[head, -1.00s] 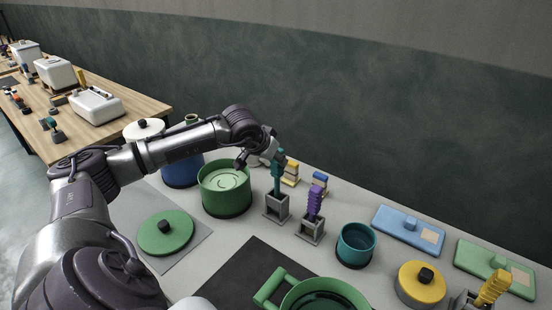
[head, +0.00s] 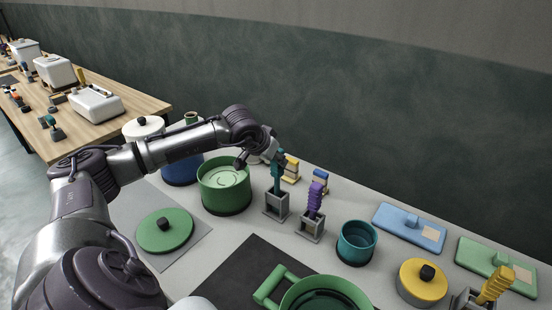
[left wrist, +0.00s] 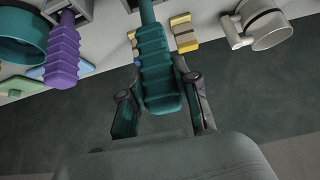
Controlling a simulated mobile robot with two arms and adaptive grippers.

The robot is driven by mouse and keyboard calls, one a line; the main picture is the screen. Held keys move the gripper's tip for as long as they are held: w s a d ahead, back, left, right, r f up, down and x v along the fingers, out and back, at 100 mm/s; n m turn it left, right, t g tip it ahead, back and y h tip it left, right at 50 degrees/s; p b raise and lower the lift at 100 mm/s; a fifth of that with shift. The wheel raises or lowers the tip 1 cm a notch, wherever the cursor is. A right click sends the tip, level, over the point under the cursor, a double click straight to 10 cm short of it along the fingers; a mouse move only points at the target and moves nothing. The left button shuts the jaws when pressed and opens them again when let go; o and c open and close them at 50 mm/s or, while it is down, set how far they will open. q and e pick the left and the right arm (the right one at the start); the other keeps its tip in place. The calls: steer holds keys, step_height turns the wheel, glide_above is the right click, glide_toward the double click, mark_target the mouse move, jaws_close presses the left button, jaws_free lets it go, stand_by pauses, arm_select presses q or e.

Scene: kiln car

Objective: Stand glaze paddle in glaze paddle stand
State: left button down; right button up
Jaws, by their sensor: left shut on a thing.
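My left gripper (head: 274,160) is shut on the ribbed handle of a teal glaze paddle (head: 277,182). The paddle is upright, and its lower part reaches down into the grey glaze paddle stand (head: 277,208). Whether it touches the bottom is hidden by the stand's walls. In the left wrist view the teal handle (left wrist: 157,66) lies between the two fingers (left wrist: 160,102), and the stand (left wrist: 128,5) is cut off at the top edge. My right gripper is not in view.
A similar stand (head: 309,228) with a purple paddle (head: 315,198) is close on the right. A green pot (head: 226,192) is close on the left. A teal cup (head: 356,244), a yellow-lidded pot (head: 421,283) and a green lid (head: 165,231) are nearer. The dark mat (head: 236,271) has bare space.

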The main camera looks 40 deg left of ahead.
arm_select(q)
steer(key=c, duration=0.8)
jaws_free()
steer(key=shift+o, duration=0.2)
steer(key=shift+s+r, duration=0.1)
steer(key=shift+r, duration=0.05)
steer(key=v, duration=0.7)
steer(key=shift+s+r, duration=0.25)
stand_by(0.7)
steer(key=v, duration=1.2)
steer(key=shift+d, duration=0.1)
stand_by(0.7)
